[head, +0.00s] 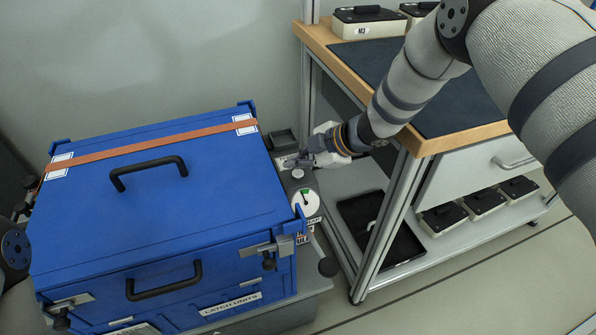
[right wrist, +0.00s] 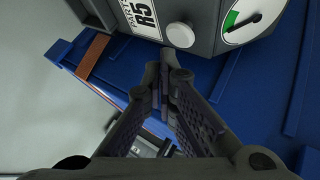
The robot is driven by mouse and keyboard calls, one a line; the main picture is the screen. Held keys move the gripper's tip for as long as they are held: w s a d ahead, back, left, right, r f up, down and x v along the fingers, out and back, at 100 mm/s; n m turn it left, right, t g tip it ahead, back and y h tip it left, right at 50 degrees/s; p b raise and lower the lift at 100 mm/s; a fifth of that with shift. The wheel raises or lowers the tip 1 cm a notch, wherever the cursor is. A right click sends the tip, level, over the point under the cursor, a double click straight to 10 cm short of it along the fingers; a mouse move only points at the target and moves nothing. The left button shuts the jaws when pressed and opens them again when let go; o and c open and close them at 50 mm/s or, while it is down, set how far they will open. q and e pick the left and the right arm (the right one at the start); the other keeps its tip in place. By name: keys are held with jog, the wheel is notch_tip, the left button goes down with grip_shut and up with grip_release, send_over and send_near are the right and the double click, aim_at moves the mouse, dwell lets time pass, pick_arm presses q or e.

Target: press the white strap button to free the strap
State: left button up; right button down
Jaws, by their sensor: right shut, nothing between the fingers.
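A blue case (head: 210,205) with an orange-brown strap (head: 150,147) across its lid stands at the left of the head view. To its right is a grey unit with a white round button (head: 297,173) and a dial (head: 305,203). In the right wrist view the button (right wrist: 180,35) stands out from the unit's face, close ahead of the fingertips; I cannot tell whether they touch. My right gripper (head: 290,161) is shut and empty, beside the button; its fingertips (right wrist: 166,64) meet in the wrist view. The strap (right wrist: 93,56) looks flat and in place. My left gripper is not in view.
A wooden-topped bench (head: 427,143) with a metal frame stands at the right, close to my right arm. A black tray (head: 395,252) lies on its lower shelf. The case has black handles (head: 148,170) and front latches (head: 268,247). Open floor lies in front of the bench.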

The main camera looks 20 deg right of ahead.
aim_at(297, 175)
jog(key=shift+f, duration=0.1)
dwell(0.4)
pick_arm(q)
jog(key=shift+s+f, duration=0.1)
pick_arm(e)
jog(key=shift+f, duration=0.35)
pick_arm(q)
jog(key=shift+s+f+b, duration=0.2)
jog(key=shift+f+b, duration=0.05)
jog(key=shift+b, duration=0.1)
pick_arm(e)
jog(key=shift+f, duration=0.65)
jog(key=shift+r, duration=0.1)
dwell(0.4)
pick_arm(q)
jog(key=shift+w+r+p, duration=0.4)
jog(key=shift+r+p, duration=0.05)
pick_arm(e)
jog(key=shift+r, duration=1)
jog(key=shift+r+p, duration=0.9)
jog(key=shift+r, duration=1.65)
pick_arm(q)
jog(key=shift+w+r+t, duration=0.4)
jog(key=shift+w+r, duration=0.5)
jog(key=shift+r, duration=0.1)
pick_arm(e)
jog(key=shift+f, duration=0.1)
